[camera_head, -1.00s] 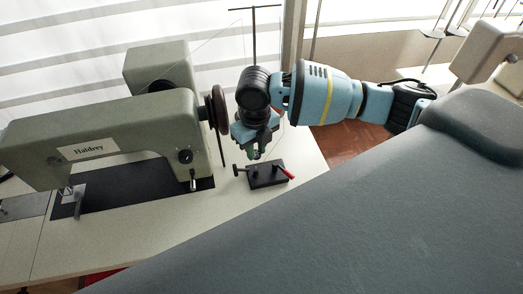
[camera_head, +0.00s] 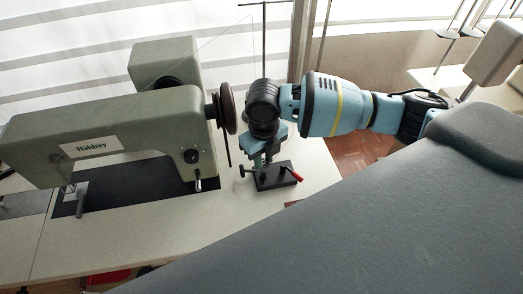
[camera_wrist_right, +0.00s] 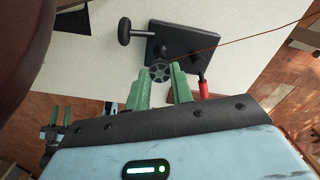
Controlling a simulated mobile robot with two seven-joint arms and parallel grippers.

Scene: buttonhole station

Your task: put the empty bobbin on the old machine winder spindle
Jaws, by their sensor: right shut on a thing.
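My right gripper (camera_head: 264,157) is just above the winder, a black block (camera_head: 277,180) on the table with a knob and a red-tipped lever. In the right wrist view, its green fingertips (camera_wrist_right: 161,88) are shut on the bobbin (camera_wrist_right: 160,70), a small grey spoked disc. The bobbin overlaps the edge of the black winder block (camera_wrist_right: 172,50); whether it touches the spindle is not clear. The bobbin is hidden in the head view. Small green and dark parts, seemingly my left gripper (camera_wrist_right: 63,122), show at the left of the wrist view.
The old sewing machine (camera_head: 105,135) stands left of the winder, its brown handwheel (camera_head: 227,108) close to my right gripper. A thin post (camera_head: 264,45) rises behind, and a thread crosses the wrist view above the bobbin. The table (camera_head: 190,222) is clear in front.

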